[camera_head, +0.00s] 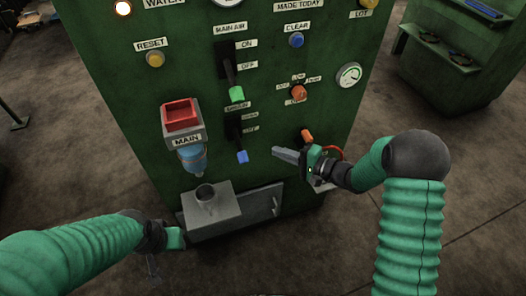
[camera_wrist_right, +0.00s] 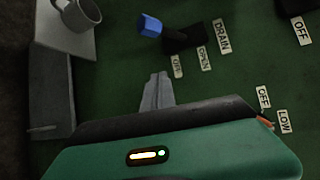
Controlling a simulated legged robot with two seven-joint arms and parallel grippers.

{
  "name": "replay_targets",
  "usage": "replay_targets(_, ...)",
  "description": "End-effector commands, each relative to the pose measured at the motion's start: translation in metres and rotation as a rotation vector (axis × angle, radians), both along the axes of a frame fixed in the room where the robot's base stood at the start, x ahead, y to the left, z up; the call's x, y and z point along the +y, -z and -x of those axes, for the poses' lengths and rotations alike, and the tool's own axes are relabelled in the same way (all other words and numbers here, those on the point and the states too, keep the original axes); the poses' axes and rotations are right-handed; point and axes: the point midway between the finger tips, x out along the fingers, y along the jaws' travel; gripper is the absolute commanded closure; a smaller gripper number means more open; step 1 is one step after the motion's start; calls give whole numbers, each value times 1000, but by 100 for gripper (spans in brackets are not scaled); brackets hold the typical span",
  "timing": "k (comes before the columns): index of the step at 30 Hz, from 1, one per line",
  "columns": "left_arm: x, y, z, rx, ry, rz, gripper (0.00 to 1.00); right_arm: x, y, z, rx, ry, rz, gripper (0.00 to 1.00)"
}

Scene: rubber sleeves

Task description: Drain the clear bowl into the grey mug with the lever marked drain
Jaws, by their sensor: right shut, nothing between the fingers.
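The drain lever (camera_head: 242,157) has a blue handle and a black base; its handle hangs down, on the side of the OFF label. It also shows in the right wrist view (camera_wrist_right: 150,27), beside the DRAIN label (camera_wrist_right: 222,36). The clear, bluish bowl (camera_head: 192,158) hangs under the MAIN sign. The grey mug (camera_head: 205,193) stands below it on a grey ledge; the right wrist view shows the mug (camera_wrist_right: 80,12) too. My right gripper (camera_head: 276,152) is shut and empty, right of the lever and apart from it. My left gripper (camera_head: 178,238) is low, left of the ledge; its fingers are unclear.
The green cabinet (camera_head: 150,100) carries a main air lever with a green handle (camera_head: 236,93), an orange knob (camera_head: 299,92) and an orange handle (camera_head: 307,136) close above my right gripper. The grey ledge (camera_head: 222,210) sticks out low. A green bench (camera_head: 475,75) stands at right.

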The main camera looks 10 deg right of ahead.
Motion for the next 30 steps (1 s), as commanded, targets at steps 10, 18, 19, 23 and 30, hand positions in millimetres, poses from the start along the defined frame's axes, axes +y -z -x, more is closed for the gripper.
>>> replay_targets(10,0,20,0,0,0,0,64,53,17,-43,-3,-4,0,100)
replay_targets(18,0,31,0,0,0,0,64,81,14,-35,-1,0,1,100)
replay_targets(19,0,32,0,0,0,0,64,82,13,-32,-1,0,1,100)
replay_targets(23,0,33,0,0,0,0,64,85,11,-24,-1,0,0,100)
replay_targets(30,0,32,0,0,0,0,64,85,10,-23,-1,1,1,100)
